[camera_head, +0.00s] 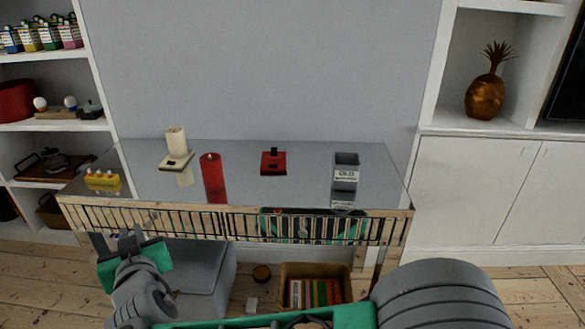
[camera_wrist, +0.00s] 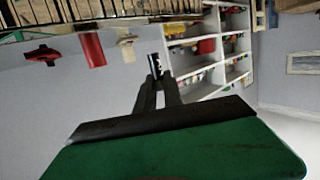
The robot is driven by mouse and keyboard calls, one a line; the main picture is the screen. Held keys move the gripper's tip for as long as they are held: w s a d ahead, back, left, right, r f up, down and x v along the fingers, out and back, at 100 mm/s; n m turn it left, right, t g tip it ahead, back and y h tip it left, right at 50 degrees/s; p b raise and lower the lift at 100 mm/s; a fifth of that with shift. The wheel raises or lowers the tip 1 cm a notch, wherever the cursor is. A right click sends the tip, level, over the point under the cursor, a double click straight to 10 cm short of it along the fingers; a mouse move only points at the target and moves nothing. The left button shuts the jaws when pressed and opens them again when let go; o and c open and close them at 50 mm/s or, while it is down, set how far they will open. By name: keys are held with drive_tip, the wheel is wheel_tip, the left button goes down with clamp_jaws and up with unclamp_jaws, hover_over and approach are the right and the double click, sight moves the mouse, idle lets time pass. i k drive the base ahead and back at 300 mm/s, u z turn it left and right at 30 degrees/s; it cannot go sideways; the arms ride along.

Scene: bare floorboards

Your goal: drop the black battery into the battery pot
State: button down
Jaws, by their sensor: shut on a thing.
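The battery pot (camera_head: 346,160) is a small grey open box with a white "OLD" label, standing at the right of the glossy tabletop. My gripper (camera_head: 115,242) is at the left, in front of the table's front edge, well apart from the pot. In the wrist view my gripper (camera_wrist: 157,78) is shut on the black battery (camera_wrist: 156,63), a small dark cylinder with a pale mark at the fingertips. In the head view the battery cannot be made out. The pot is not seen in the wrist view.
The table (camera_head: 240,192) bears a cream candle (camera_head: 176,142) on a stand, a red candle (camera_head: 211,172), a red square item (camera_head: 273,163) and a yellow item (camera_head: 102,180). Shelves flank both sides.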

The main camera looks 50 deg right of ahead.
sight(350, 184)
drive_tip(key=u, duration=0.2)
drive_tip(key=i, duration=0.75)
drive_tip(key=z, duration=0.55)
drive_tip(key=i, duration=0.45)
drive_tip(key=z, duration=0.45)
